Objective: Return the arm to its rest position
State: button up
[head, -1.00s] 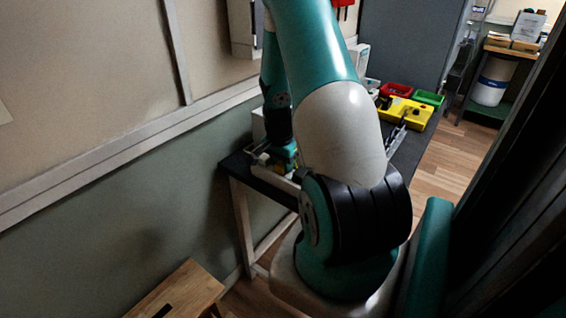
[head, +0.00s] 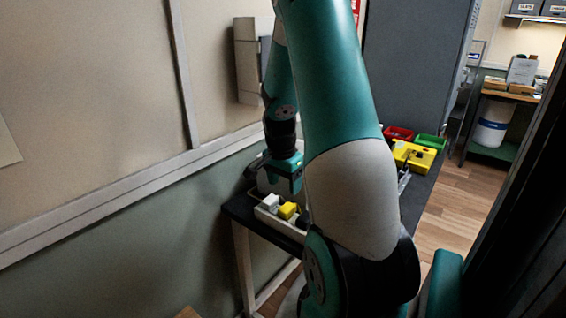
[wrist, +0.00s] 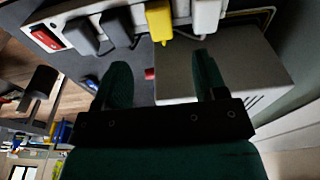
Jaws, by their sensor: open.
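My gripper (wrist: 162,82) is open, with its two green fingers apart and nothing between them. In the head view my arm bends down over the near end of the dark table (head: 238,208). There my gripper hangs just above and behind a white power strip, which carries a white plug (head: 270,202) and a yellow plug (head: 288,210). In the wrist view the power strip (wrist: 72,47) shows a red switch (wrist: 46,38), dark plugs, the yellow plug (wrist: 159,22) and the white plug (wrist: 206,16). My upper arm hides the middle of the table.
A yellow case (head: 414,156), a red bin (head: 398,133) and a green bin (head: 430,142) sit at the table's far end. A grey box (wrist: 225,70) lies near my fingers in the wrist view. The wall is close on the left; floor is open on the right.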

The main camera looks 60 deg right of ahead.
notch_tip(320, 180, up, 7)
jog(key=a, duration=0.1)
jog(key=w+a+r+n+t+y, duration=0.1)
jog(key=w+a+r+n, duration=0.15)
jog(key=a+n, duration=0.7)
jog(key=w+a+r+n+t+y, duration=0.1)
jog(key=a+r+n+y, duration=0.2)
jog(key=a, duration=1.2)
jog(key=s+a+r+n+g+y, duration=0.1)
jog(key=s+a+r+n+g, duration=0.1)
jog(key=s+a+n, duration=1.1)
jog(key=a+n, duration=0.1)
jog(key=a, duration=0.3)
jog(key=shift+s+r+y, duration=0.3)
jog(key=shift+r, duration=0.05)
